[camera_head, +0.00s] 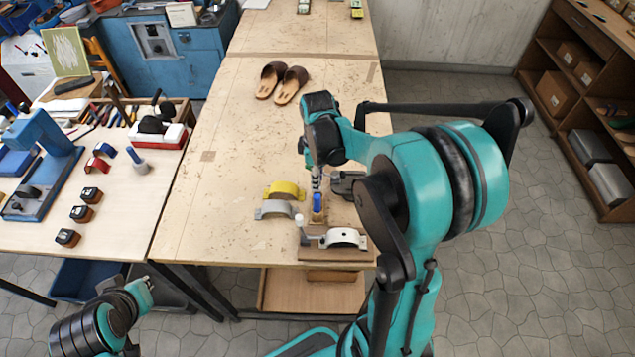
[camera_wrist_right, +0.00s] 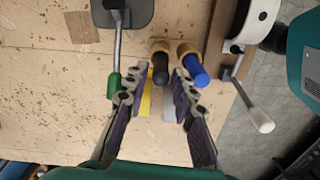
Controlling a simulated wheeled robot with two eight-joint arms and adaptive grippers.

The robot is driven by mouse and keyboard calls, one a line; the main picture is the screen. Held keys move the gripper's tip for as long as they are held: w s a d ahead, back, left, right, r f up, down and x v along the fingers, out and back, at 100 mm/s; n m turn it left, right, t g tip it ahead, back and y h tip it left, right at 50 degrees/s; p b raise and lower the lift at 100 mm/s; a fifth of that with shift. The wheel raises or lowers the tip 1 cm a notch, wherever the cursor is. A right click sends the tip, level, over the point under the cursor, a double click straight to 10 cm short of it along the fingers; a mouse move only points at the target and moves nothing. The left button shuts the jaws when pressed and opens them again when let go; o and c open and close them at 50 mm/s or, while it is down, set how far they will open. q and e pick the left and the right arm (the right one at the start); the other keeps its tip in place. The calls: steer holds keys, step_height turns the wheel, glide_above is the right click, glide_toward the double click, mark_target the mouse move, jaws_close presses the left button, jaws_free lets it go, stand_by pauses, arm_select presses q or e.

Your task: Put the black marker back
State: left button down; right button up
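The black marker (camera_wrist_right: 160,68) stands in a round wooden holder in the right wrist view, beside the blue marker (camera_wrist_right: 197,72) in a like holder. In the head view the blue marker (camera_head: 317,202) shows over a small wooden block (camera_head: 318,216); the black marker is not clearly seen there. My right gripper (camera_wrist_right: 161,78) points down with its fingers apart on either side of the black marker, with a gap visible on both sides. It also shows in the head view (camera_head: 316,182). My left gripper (camera_head: 143,288) is low at the left, away from the bench; its fingers are unclear.
A yellow arch (camera_head: 287,187) and a grey arch (camera_head: 276,209) lie left of the markers. A white strap form (camera_head: 343,238) with a lever clamp is in front, near the bench edge. A pair of sandals (camera_head: 281,82) lies farther back; the bench between is clear.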

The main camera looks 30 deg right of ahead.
step_height(320, 180, up, 8)
steer(key=shift+r+p, duration=0.2)
steer(key=shift+p, duration=0.45)
steer(key=s+a+r+m+t, duration=0.1)
steer(key=s+a+m+t, duration=0.6)
steer(key=s+a+m, duration=0.3)
steer(key=shift+s+a+r, duration=0.25)
steer(key=shift+s+a, duration=0.1)
steer(key=shift+s, duration=0.2)
